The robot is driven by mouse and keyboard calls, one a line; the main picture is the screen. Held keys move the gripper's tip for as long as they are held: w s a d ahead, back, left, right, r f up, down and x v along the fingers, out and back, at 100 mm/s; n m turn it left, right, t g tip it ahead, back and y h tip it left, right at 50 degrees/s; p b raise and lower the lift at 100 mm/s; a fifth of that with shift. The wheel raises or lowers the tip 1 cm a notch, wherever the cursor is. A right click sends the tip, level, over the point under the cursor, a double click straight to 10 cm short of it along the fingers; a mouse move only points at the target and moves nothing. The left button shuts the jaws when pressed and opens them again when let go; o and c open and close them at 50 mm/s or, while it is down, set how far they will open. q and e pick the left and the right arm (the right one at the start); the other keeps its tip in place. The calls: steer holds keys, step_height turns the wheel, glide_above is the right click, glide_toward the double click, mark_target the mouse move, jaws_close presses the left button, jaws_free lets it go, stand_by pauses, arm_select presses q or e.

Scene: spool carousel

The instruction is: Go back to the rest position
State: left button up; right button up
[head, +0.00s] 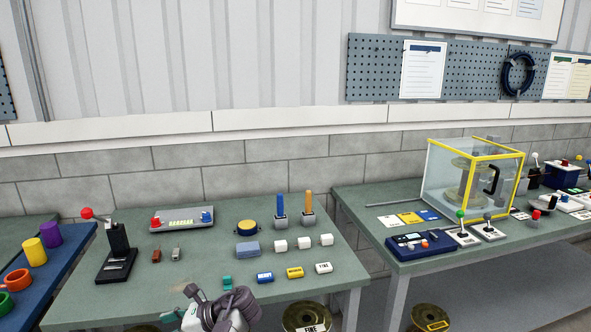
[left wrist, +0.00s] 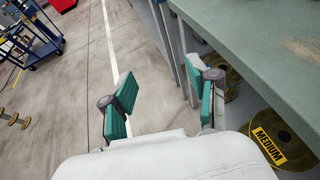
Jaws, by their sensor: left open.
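My left gripper (left wrist: 163,88) is open and empty in the left wrist view, its two green-padded fingers spread apart over the concrete floor. It is beside the front edge of the green-grey workbench (left wrist: 270,50), which runs along the right of that view. In the head view, a grey and white part of my arm (head: 228,310) shows at the bottom, at the front edge of the workbench (head: 205,215). My right gripper is in neither view.
A spool marked MEDIUM (left wrist: 270,140) lies under the bench. A FINE spool (head: 307,316) is below the bench front. A lever stand (head: 117,250), white blocks (head: 281,246) and labelled blocks (head: 295,272) stand on top. A yellow-framed clear box (head: 470,180) is on the right bench.

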arm_select(q)
steer(key=s+d+f+n+h, duration=0.15)
steer(key=s+f, duration=0.45)
steer(key=f, duration=0.6)
steer(key=s+d+f+t+h, duration=0.1)
steer(key=s+f+h, duration=0.35)
steer(key=f, duration=0.75)
steer(key=s+d+f+n+h, duration=0.1)
steer(key=s+f, duration=0.6)
steer(key=f, duration=0.5)
steer(key=s+d+f+n+h, duration=0.1)
steer(key=s+f+n, duration=0.3)
steer(key=s, duration=0.8)
steer(key=s+d+f+n+h+b, duration=0.1)
steer(key=s+f+n+h, duration=0.2)
steer(key=s+f, duration=0.3)
steer(key=s+d+f+n+h, duration=0.1)
steer(key=s+f+n, duration=0.4)
steer(key=s, duration=1.2)
steer(key=shift+s+d+f+n+h, duration=0.25)
steer(key=shift+s+d+n+h, duration=0.1)
steer(key=shift+n+h, duration=0.3)
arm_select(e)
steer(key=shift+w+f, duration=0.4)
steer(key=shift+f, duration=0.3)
arm_select(q)
steer(key=shift+w, duration=0.1)
steer(key=shift+c, duration=0.3)
